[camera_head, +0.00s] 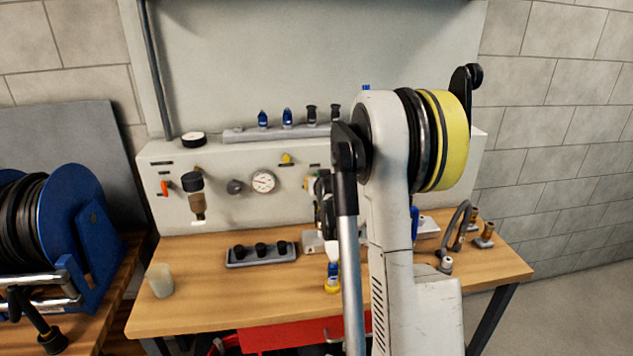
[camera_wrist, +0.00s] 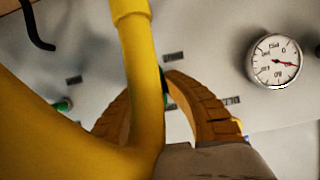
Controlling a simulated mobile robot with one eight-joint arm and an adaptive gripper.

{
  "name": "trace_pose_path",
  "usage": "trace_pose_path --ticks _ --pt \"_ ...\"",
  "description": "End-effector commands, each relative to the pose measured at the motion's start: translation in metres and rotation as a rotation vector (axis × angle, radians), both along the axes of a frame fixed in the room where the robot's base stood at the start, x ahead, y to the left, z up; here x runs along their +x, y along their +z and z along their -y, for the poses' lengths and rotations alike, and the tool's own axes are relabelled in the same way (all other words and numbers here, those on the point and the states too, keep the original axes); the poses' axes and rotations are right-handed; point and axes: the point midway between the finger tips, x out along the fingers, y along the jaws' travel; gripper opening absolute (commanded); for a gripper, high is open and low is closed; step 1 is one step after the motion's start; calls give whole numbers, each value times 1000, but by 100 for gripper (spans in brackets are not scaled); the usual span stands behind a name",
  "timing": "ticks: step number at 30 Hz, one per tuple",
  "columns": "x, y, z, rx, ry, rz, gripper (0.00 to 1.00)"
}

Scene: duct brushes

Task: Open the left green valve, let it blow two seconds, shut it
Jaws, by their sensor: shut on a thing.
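My gripper (camera_wrist: 152,88) is up against the panel in the wrist view, its ribbed orange fingers closed around a small dark-green handle of the left green valve (camera_wrist: 166,87). A thick yellow bar in front hides most of this valve, so I cannot tell how far it is turned. A second green valve (camera_wrist: 62,105) shows at the left of that upside-down view, apart from the fingers. In the head view my arm covers most of this area, and my gripper (camera_head: 322,190) shows only in part at the panel (camera_head: 220,160).
A round gauge (camera_wrist: 275,61) is close to the fingers; the gauge (camera_head: 263,181) also shows in the head view. A yellow knob (camera_head: 287,158), a filter (camera_head: 195,195) and a red lever (camera_head: 165,187) are nearby. A black-socket tray (camera_head: 262,262) stands on the wooden bench (camera_head: 220,300).

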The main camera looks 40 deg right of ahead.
Motion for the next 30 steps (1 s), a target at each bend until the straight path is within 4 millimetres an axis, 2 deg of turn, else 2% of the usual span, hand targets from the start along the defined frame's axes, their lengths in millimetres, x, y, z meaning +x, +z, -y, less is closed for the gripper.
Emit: trace_pose_path --ticks 8,9,10,11,22,26,30 --pt "0 0 0 1 0 -1 0" --pt "0 0 0 1 0 -1 20" --pt "0 0 0 1 0 -1 29" --pt "0 0 0 1 0 -1 33" --pt "-5 2 -3 1 0 0 33" --pt "-21 10 -12 1 0 -1 33" --pt "-47 22 -28 1 0 0 33"
